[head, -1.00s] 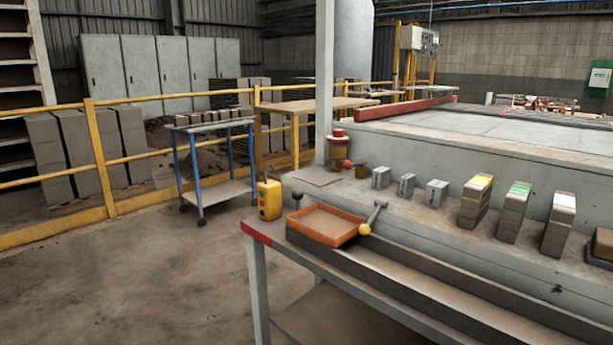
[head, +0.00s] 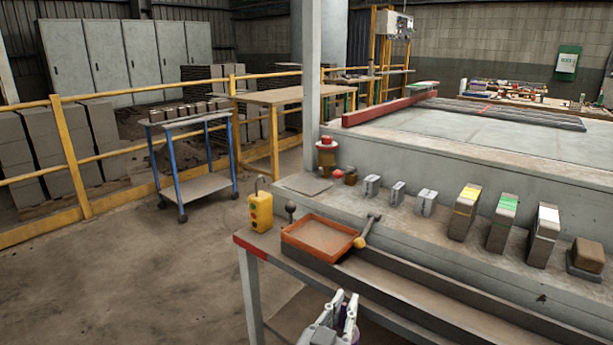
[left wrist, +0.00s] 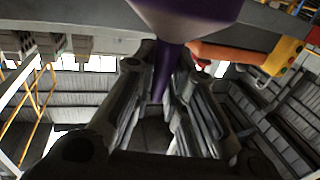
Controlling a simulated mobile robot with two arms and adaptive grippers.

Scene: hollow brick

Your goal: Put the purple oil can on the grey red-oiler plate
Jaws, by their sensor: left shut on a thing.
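My left gripper (head: 346,302) has come up at the bottom edge of the head view, in front of the bench. It is shut on the purple oil can (left wrist: 190,14). In the left wrist view the can's wide purple body is at the top and a narrow purple part runs down between the fingers. In the head view only a sliver of purple (head: 356,334) shows by the fingers. The grey plate (head: 305,184) lies flat and empty on the bench ledge, near the red oiler (head: 326,158). My right gripper is out of view.
An orange tray (head: 318,238), a yellow control box (head: 260,212), a dark ball knob (head: 290,208) and a yellow-knobbed lever (head: 366,232) stand between the gripper and the plate. Small metal blocks (head: 398,193) and labelled brick stacks (head: 465,212) line the ledge to the right.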

